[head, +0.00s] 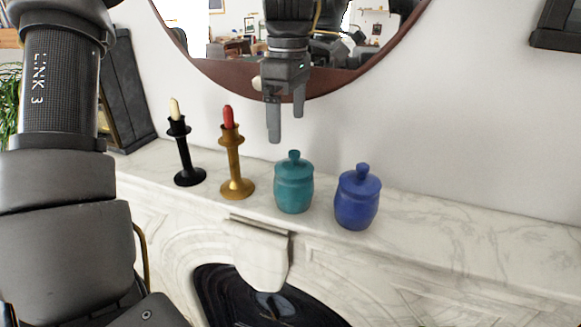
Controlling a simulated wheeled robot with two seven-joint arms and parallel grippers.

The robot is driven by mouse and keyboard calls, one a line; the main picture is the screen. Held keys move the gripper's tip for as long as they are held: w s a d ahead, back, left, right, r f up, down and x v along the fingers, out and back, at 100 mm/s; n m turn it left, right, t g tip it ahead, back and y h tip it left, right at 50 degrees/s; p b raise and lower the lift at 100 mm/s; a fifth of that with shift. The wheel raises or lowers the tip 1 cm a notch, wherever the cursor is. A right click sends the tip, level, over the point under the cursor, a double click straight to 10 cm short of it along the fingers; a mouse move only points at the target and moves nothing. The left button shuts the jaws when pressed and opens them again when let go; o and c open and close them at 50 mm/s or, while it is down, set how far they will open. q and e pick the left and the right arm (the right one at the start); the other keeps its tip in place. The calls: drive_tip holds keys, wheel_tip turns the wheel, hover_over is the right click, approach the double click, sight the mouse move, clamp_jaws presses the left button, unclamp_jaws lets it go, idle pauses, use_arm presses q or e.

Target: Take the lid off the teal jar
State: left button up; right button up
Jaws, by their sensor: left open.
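The teal jar (293,195) stands upright on the marble mantel, with its teal lid (294,166) and round knob on top. My left gripper (287,128) points down from the top of the head view, above the lid's knob and apart from it. Its two fingers are spread with nothing between them. How far it is from the jar in depth is hard to tell. My right gripper is not in view.
A blue lidded jar (357,204) stands close to the right. A gold candlestick (236,168) with a red candle and a black candlestick (184,155) with a cream candle stand left. A round mirror (215,73) hangs behind. The mantel (450,245) is clear farther right.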

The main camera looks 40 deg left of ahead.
sight(294, 152)
use_arm(q)
drive_tip(key=f, duration=0.3)
drive_tip(key=shift+w+d+b, duration=0.2)
drive_tip(key=shift+d+b, duration=0.05)
drive_tip(key=shift+b, duration=0.15)
drive_tip(key=shift+w+a+f, duration=0.2)
drive_tip(key=shift+a+f, duration=0.1)
drive_tip(key=shift+f, duration=0.55)
drive_tip(key=f, duration=0.2)
drive_tip(key=d+f+p, duration=0.1)
drive_tip(key=f, duration=0.1)
drive_tip(key=shift+w, duration=0.25)
drive_tip(key=shift+a+f, duration=0.3)
drive_tip(key=shift+f, duration=0.05)
drive_tip(key=shift+d+r, duration=0.1)
drive_tip(key=shift+c, duration=0.6)
drive_tip(key=shift+d, duration=0.1)
drive_tip(key=c, duration=1)
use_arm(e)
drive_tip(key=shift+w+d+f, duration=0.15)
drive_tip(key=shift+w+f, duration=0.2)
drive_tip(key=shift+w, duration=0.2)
